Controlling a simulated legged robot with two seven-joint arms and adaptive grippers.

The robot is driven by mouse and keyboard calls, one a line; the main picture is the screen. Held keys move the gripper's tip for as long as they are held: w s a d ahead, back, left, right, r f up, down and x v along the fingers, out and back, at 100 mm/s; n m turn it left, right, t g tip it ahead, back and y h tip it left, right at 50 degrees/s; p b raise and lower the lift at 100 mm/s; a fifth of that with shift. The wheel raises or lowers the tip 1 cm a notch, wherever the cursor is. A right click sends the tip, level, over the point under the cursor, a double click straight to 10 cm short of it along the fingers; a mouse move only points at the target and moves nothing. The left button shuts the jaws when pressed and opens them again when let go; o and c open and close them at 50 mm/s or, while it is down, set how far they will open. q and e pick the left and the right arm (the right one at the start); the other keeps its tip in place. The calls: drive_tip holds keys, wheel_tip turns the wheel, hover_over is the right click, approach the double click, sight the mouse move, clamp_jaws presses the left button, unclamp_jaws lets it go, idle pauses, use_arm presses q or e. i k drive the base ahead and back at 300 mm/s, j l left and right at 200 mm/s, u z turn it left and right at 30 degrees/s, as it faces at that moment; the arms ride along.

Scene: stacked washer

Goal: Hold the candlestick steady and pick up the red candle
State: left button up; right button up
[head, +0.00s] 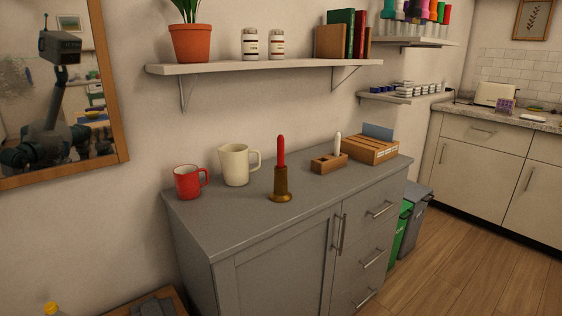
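The red candle (281,152) stands upright in the brass-coloured candlestick (281,184). The candlestick stands on the grey cabinet top (240,213), near the middle of its front edge. The candle's lower end is hidden inside the candlestick. Neither of my grippers shows in the head view, and nothing touches the candle or the candlestick.
A red mug (187,182) and a cream pitcher (234,165) stand left of the candlestick. A wooden block (326,164) with a white candle-like piece and a wooden box (372,151) stand right. A wall shelf (265,66) hangs above. The front left of the top is clear.

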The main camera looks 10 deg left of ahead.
sight(280, 139)
drive_tip(key=i+u, duration=0.1)
drive_tip(key=i, duration=0.4)
drive_tip(key=i+l+u, duration=0.1)
drive_tip(key=i, duration=0.4)
drive_tip(key=l, duration=0.1)
